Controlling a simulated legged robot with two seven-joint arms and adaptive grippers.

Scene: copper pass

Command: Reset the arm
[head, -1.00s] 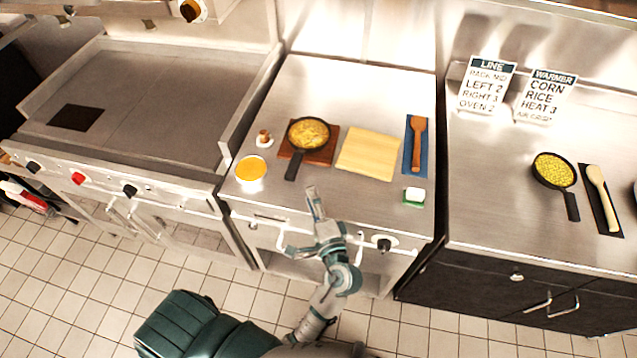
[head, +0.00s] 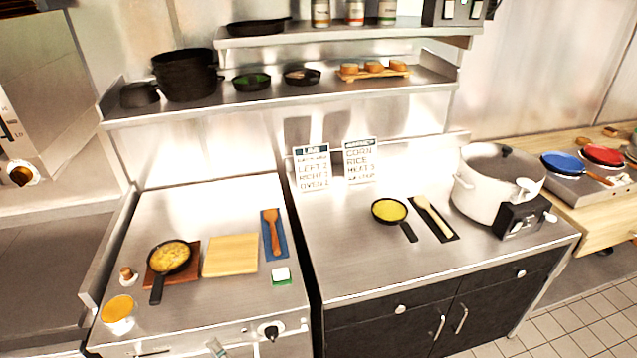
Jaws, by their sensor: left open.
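The rest of my left arm is below the picture. My right gripper is out of view. On the left counter, above the gripper, a black skillet with yellow food (head: 170,256) sits on a brown board (head: 188,270). A pale wooden board (head: 231,255) lies to its right.
A corn pan (head: 389,211), spoon (head: 431,213) and large white pot (head: 495,183) stand on the right counter. Shelves (head: 350,99) hang behind.

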